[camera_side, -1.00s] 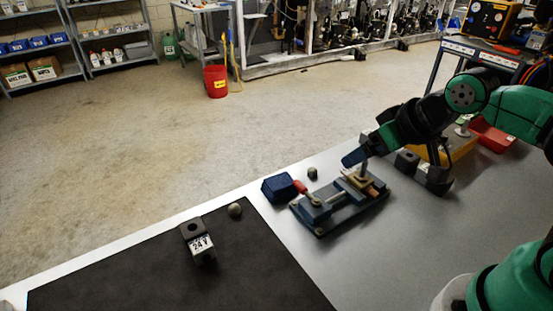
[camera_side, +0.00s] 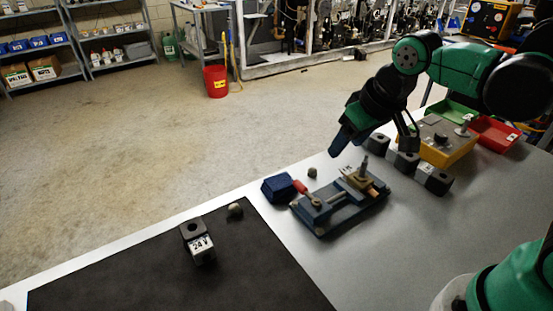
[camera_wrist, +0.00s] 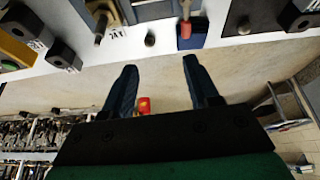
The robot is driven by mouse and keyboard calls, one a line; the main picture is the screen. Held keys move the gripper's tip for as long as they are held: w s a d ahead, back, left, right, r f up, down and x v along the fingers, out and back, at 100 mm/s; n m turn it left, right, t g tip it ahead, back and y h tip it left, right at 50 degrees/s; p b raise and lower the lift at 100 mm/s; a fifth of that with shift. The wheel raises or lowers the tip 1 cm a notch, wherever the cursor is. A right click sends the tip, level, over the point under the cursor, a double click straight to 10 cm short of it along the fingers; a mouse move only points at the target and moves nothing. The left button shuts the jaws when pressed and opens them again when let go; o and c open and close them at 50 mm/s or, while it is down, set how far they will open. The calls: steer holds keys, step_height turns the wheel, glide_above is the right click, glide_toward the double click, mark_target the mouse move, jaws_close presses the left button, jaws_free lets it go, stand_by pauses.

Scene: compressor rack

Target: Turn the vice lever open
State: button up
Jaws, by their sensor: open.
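The vice (camera_side: 340,203) is a blue base on the grey bench, with a tan jaw block (camera_side: 361,184) and a metal pin standing at its right end. Its lever (camera_side: 300,187) has a red handle at the left end, pointing toward the blue block. In the wrist view the red lever handle (camera_wrist: 185,30) shows at the top. My gripper (camera_wrist: 158,75) is open and empty. In the side view it hangs above and behind the vice, apart from it, with a blue finger (camera_side: 340,143) pointing down left.
A blue block (camera_side: 278,187) and a small round knob (camera_side: 312,172) sit beside the vice. A 24 V coil (camera_side: 198,243) and a grey ball (camera_side: 235,210) are on the black mat (camera_side: 140,270). Dark blocks (camera_side: 405,162), a yellow box (camera_side: 445,148) and red and green bins stand right.

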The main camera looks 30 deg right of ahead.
mark_target(299, 183)
steer(key=shift+w+a+f+g+h, duration=0.35)
steer(key=shift+w+a+f+g, duration=0.6)
steer(key=shift+f, duration=0.9)
steer(key=shift+w+a+f+g+h, duration=0.3)
steer(key=shift+w+a+f+g, duration=0.3)
steer(key=shift+w+f, duration=0.95)
steer(key=shift+w+a+f+g+h, duration=0.35)
steer(key=shift+w+a+f+g, duration=0.4)
steer(key=shift+f, duration=1.35)
steer(key=shift+d, duration=0.1)
jaws_close()
